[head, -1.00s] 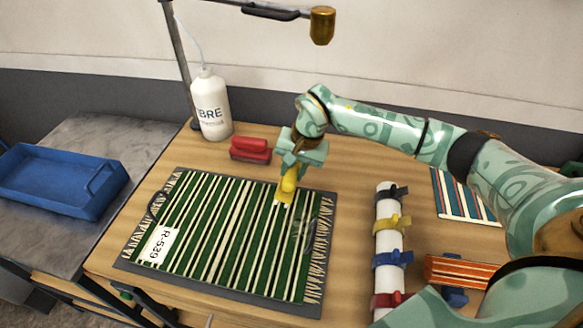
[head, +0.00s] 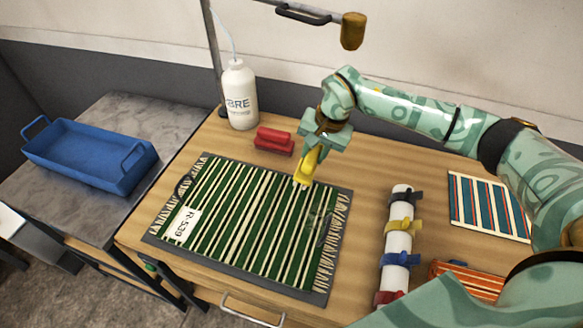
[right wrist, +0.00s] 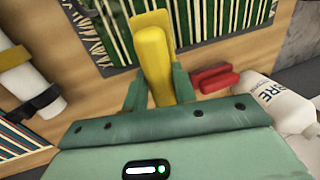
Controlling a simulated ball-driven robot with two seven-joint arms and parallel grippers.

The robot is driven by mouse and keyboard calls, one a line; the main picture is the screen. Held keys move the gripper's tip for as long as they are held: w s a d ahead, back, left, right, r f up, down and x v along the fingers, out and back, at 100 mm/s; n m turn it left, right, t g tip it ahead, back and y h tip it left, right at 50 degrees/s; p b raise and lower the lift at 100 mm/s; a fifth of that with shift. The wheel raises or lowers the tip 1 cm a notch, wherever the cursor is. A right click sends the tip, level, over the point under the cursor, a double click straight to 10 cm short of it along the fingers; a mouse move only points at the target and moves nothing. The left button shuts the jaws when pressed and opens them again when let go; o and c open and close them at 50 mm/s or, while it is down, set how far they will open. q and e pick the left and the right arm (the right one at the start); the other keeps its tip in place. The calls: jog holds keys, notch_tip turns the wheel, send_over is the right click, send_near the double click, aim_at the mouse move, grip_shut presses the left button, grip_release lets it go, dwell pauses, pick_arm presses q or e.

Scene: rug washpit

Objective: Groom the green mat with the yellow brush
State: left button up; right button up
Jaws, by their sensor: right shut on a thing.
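The green mat (head: 222,217) has cream stripes, pale fringes at its left and right ends and a white R-539 label (head: 181,226). It lies flat on a dark grey board (head: 318,297). My right gripper (head: 316,152) is shut on the yellow brush (head: 307,168), whose head is at the mat's far edge, right of its middle. I cannot tell whether the head touches the mat. In the right wrist view the brush (right wrist: 154,62) points away between the fingers, with the mat (right wrist: 228,22) beyond. My left gripper is out of view.
A red brush-like block (head: 273,140) and a white bottle (head: 239,95) stand behind the mat. A white roll with coloured straps (head: 398,240) and striped pieces (head: 487,205) lie at the right. A blue tray (head: 88,155) is on the left bench. A lamp (head: 353,31) hangs above.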

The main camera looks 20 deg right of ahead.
jog(key=shift+f, duration=0.1)
dwell(0.5)
jog(key=shift+f, duration=0.4)
jog(key=shift+r, duration=0.15)
